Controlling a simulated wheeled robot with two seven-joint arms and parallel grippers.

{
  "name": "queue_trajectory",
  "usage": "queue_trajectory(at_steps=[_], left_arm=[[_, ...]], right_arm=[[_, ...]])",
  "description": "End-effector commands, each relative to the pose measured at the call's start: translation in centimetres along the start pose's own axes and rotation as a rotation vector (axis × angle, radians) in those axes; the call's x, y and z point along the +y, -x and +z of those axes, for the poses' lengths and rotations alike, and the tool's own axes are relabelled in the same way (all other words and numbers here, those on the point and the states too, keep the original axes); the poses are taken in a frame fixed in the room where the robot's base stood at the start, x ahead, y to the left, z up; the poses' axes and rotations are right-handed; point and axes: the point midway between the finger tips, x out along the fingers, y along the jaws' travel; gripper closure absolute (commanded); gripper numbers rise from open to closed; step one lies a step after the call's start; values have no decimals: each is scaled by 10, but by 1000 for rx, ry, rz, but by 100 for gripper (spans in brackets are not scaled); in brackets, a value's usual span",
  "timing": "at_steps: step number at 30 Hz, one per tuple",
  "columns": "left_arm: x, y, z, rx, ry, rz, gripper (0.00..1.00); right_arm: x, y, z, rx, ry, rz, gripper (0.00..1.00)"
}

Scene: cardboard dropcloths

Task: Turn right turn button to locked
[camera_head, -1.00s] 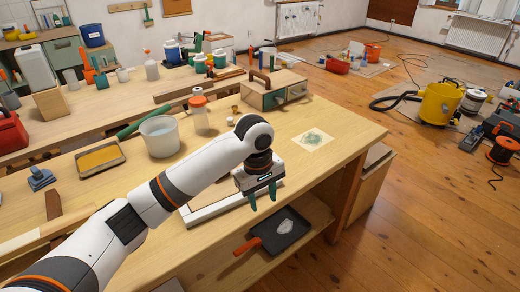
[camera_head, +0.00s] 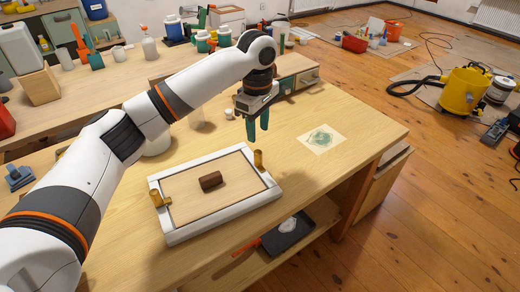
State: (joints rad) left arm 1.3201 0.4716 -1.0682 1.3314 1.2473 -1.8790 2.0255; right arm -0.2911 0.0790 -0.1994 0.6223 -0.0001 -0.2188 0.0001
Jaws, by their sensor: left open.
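The right turn button (camera_head: 259,160) is a small brass piece on the frame's right side. A matching brass left turn button (camera_head: 160,199) sits on its left side. Which way the right button is turned is too small to tell surely. My left gripper (camera_head: 257,127) is open and empty, its green fingers pointing down, apart from the right turn button and behind it in the picture. My right gripper is out of view.
A paper sheet with a green smudge (camera_head: 321,138) lies flat to the right on the bench. A wooden box (camera_head: 297,77) stands behind the gripper. A dark dustpan (camera_head: 290,236) lies on the shelf below.

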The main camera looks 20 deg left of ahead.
Motion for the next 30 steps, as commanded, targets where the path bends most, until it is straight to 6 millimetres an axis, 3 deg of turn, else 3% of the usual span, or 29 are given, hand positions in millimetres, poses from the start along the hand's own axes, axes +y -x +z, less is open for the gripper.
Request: queue_trajectory(at_steps=[5,13,17,26,30], left_arm=[[1,-39,0,-1,-1,3,57],[0,-82,0,-1,-1,1,57],[0,-92,0,-1,-2,0,57],[0,-94,0,0,-2,-1,57],[0,-94,0,0,-2,-1,75]], right_arm=[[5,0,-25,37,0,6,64],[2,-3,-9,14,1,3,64],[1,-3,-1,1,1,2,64],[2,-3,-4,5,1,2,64],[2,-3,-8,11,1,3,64]])
